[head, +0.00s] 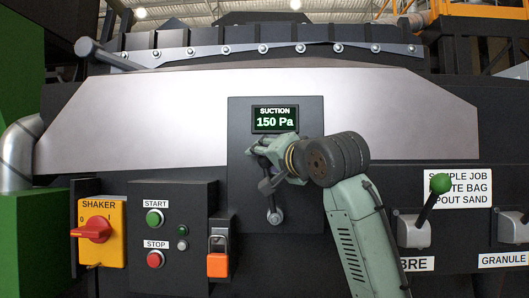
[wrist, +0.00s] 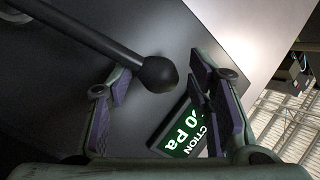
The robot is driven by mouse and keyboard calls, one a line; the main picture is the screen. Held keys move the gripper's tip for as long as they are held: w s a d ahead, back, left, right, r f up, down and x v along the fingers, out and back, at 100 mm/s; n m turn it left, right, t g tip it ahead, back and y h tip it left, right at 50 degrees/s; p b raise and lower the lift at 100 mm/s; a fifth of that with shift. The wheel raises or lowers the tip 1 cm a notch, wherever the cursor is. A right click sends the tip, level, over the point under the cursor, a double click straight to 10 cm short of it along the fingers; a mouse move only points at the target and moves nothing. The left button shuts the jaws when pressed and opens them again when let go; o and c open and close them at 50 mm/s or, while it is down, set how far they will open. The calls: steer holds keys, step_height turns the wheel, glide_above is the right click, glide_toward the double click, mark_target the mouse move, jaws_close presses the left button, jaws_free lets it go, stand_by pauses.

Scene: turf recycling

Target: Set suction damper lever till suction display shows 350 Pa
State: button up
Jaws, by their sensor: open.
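The suction display (head: 275,119) reads 150 Pa in green on the dark panel; part of it shows in the wrist view (wrist: 182,135). The suction damper lever (head: 274,216) has its pivot low on the same panel. Its upper part is hidden behind my gripper in the head view. In the wrist view the lever is a dark rod ending in a round black knob (wrist: 157,73). My gripper (head: 257,148) is just below the display, its purple-padded fingers (wrist: 160,97) spread on either side of the knob. I cannot tell whether a finger touches it.
A yellow shaker switch (head: 97,232), a start/stop box (head: 172,237) and an orange padlock (head: 218,264) are at the lower left. A green body (head: 20,110) borders the left.

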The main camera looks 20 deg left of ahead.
steer(key=shift+w+a, duration=0.4)
steer(key=shift+w, duration=0.05)
jaws_close()
stand_by(0.4)
